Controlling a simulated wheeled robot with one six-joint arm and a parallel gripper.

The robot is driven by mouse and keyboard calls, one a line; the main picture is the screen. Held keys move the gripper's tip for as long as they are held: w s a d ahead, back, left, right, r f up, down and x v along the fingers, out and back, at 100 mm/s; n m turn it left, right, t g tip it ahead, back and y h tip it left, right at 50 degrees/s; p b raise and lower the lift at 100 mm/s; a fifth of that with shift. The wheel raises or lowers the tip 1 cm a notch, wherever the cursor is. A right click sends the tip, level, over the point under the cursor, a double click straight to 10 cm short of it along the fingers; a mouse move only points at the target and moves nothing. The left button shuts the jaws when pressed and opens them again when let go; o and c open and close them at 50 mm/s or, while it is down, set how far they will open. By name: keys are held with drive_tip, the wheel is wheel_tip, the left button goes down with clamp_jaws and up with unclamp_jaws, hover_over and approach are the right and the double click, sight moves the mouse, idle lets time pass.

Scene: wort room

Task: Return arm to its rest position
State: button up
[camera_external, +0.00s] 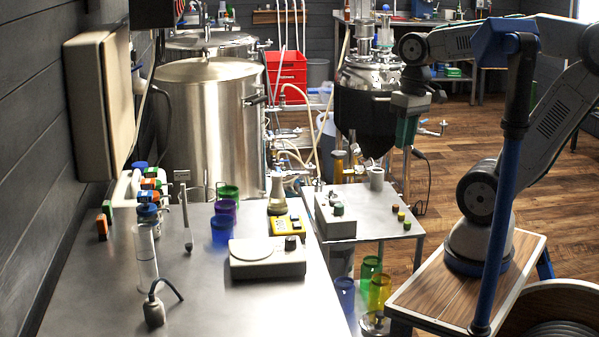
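My arm (543,127) stands on a wood-topped base at the right and reaches up and over to the left. My gripper (409,140) hangs from its end, pointing down, in front of the wooden floor and just right of the dark conical vessel. It appears well above the small metal side table (375,203) in the picture. The gripper's fingers are too small and dark to tell open from shut, and I cannot make out anything held in it.
The steel workbench (200,297) at the left carries a scale (267,259), a glass flask (277,193), a tall cylinder (145,258) and coloured cups. A large steel kettle (209,125) and the conical vessel (366,112) stand behind. Open floor (450,150) lies beyond the arm.

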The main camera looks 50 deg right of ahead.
drive_tip(key=shift+n+t+h, duration=0.3)
drive_tip(key=shift+n+h, duration=0.3)
drive_tip(key=s+d, duration=0.1)
drive_tip(key=s+d+f, duration=0.1)
drive_tip(key=s, duration=0.1)
drive_tip(key=shift+d+f, duration=0.3)
idle(0.4)
